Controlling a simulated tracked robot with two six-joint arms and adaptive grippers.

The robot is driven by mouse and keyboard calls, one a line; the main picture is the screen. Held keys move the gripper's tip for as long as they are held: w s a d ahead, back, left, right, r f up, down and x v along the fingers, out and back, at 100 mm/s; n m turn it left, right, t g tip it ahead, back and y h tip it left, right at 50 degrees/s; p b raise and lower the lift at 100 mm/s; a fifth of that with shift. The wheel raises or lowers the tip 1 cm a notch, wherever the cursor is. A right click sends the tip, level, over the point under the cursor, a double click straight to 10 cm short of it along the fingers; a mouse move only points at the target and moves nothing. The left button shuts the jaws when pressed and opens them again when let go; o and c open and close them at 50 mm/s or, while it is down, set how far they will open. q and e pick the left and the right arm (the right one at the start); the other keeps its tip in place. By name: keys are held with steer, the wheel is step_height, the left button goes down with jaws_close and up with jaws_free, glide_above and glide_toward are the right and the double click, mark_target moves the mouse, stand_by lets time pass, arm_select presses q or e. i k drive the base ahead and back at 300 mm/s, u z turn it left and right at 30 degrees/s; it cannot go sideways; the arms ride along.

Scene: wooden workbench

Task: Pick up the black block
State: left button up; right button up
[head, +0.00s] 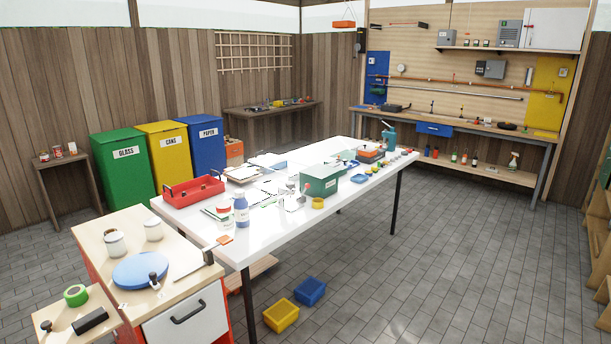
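A black block (91,320) lies on a small light-wood board (62,338) at the lower left, set at a slant near the board's right side. A green roll of tape (75,295) lies behind it, and a small dark knob-like thing (46,326) stands to its left. Neither of my grippers shows in the head view, so their distance from the block cannot be seen.
Beside the board, a wood-topped cabinet (185,262) carries a blue disc (140,270) and two white pots (115,243). A long white table (330,215) holds many items. Yellow (281,315) and blue (309,291) bins sit on the floor.

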mark_target(82, 325)
steer(key=z, duration=0.2)
steer(key=i, duration=0.75)
steer(key=u, duration=0.15)
steer(key=k, duration=0.55)
steer(key=u, duration=0.15)
steer(key=i, duration=0.7)
steer(key=u, duration=0.75)
steer(key=i, duration=0.75)
steer(key=u, duration=0.35)
